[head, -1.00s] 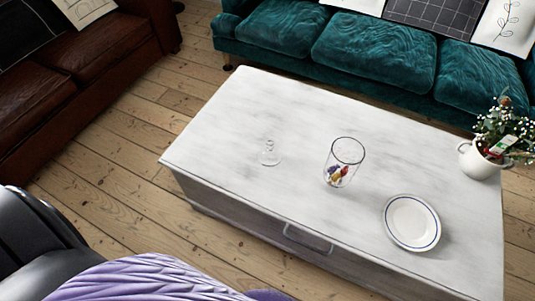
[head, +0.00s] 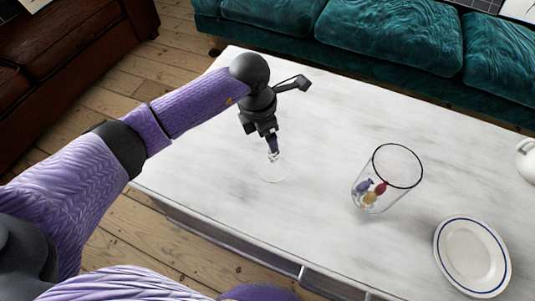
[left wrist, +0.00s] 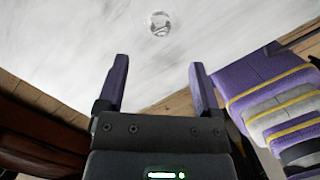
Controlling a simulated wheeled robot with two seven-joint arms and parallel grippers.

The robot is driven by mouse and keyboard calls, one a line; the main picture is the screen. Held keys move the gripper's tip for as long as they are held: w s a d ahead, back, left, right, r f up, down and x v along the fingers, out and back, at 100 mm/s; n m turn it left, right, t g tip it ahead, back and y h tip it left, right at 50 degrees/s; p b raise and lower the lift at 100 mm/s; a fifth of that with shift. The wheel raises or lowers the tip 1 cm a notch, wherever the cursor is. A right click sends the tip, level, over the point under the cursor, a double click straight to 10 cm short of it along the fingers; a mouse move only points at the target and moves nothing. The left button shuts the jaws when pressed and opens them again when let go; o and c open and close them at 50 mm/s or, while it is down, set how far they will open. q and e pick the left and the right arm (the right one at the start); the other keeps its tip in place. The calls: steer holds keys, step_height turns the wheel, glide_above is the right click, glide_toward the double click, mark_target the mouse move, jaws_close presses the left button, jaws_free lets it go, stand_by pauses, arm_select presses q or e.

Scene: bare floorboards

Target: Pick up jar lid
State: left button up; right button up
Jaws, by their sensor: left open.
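The clear glass jar lid (head: 272,173) lies on the white table, with its knob up. My left gripper (head: 272,147) is above it in the head view, and its fingers hide part of the knob. In the left wrist view the lid (left wrist: 159,23) is at the top, roughly centred between the finger lines but beyond the tips. My left gripper (left wrist: 158,65) is open, with nothing between its fingers. My right gripper is in neither view.
A glass jar (head: 388,178) with several coloured wrapped sweets stands to the right on the white table (head: 330,110). A blue-rimmed plate (head: 472,258) is at the right front. A white pot (head: 527,160) is cut off at the right edge. A teal sofa (head: 390,40) stands behind.

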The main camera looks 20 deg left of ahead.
mark_target(273, 160)
arm_select(q)
steer(key=f+b, duration=0.2)
steer(key=f, duration=0.1)
steer(key=d+f+b, duration=0.1)
steer(key=f+b, duration=0.1)
steer(key=f, duration=0.1)
steer(key=w+f+b, duration=0.1)
steer(key=f+b, duration=0.1)
steer(key=f, duration=0.1)
steer(key=shift+d+f, duration=0.1)
steer(key=shift+d, duration=0.05)
steer(key=shift+f+b, duration=0.35)
steer(key=shift+b, duration=0.15)
steer(key=shift+w+r, duration=0.1)
steer(key=shift+r, duration=0.25)
steer(key=c, duration=0.9)
jaws_close()
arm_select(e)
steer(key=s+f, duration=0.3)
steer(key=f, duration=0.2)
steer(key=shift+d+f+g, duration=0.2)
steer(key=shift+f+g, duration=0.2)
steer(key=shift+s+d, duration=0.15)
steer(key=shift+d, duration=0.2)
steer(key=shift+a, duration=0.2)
